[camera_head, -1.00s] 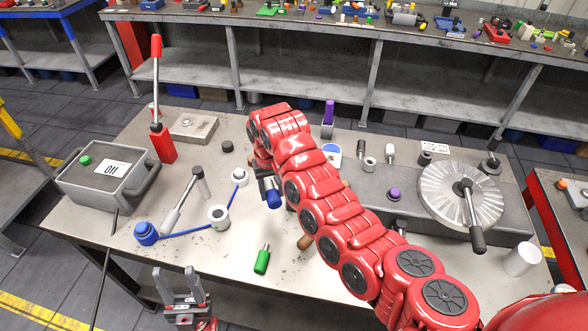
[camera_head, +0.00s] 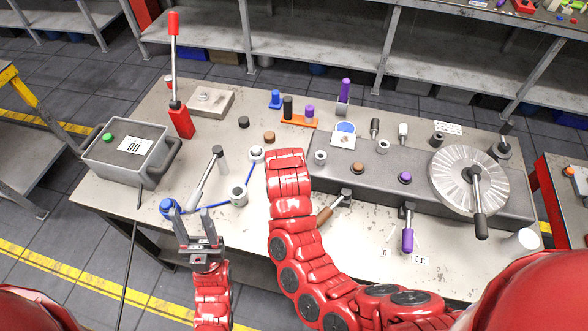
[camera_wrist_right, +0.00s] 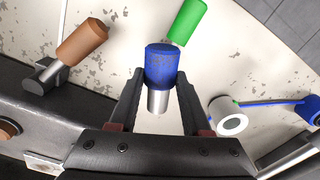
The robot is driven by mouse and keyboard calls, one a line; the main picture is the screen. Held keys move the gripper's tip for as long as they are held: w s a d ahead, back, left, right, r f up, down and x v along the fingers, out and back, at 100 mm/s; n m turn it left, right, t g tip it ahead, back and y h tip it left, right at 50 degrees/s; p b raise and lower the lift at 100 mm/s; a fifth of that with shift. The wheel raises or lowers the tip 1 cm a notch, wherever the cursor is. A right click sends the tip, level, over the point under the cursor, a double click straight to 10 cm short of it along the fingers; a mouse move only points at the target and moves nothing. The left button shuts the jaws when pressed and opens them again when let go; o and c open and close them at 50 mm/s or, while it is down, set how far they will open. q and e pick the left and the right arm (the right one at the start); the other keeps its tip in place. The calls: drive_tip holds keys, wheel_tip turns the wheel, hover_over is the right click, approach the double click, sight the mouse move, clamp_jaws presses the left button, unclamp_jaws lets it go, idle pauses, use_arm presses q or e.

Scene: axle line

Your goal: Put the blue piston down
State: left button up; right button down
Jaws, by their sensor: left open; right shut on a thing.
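The blue piston (camera_wrist_right: 161,64) has a blue cap and a silver stem. In the right wrist view it sits between the two dark fingers of my right gripper (camera_wrist_right: 160,80), which is shut on it. The worktop shows beyond it; I cannot tell how far below it lies. In the head view my right arm hides this gripper and the piston. A green-handled part (camera_wrist_right: 187,22) lies on the worktop just past the piston. My left gripper (camera_head: 193,217) is open and empty by the table's front edge.
A brown handle (camera_head: 324,215) and a purple handle (camera_head: 408,240) stick out from the grey fixture (camera_head: 370,178). An orange rack (camera_head: 299,121) stands behind.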

drive_tip(key=w+b, duration=0.1)
drive_tip(key=w, duration=0.2)
drive_tip(key=w+f+b, duration=0.1)
drive_tip(key=w+b, duration=0.1)
drive_tip(key=w, duration=0.1)
drive_tip(key=shift+a+f, duration=0.15)
drive_tip(key=shift+a, duration=0.05)
drive_tip(key=w+b, duration=0.1)
drive_tip(key=b, duration=0.1)
drive_tip(key=w+b, duration=0.4)
drive_tip(key=shift+w+a+f, duration=0.15)
drive_tip(key=shift+a+f, duration=0.2)
drive_tip(key=shift+w+r, duration=0.3)
drive_tip(key=shift+w, duration=0.75)
drive_tip(key=shift+w+a, duration=0.1)
drive_tip(key=shift+w, duration=0.05)
drive_tip(key=shift+f+p, duration=0.9)
drive_tip(key=shift+p, duration=0.1)
drive_tip(key=shift+f, duration=0.85)
drive_tip(key=shift+f, duration=0.1)
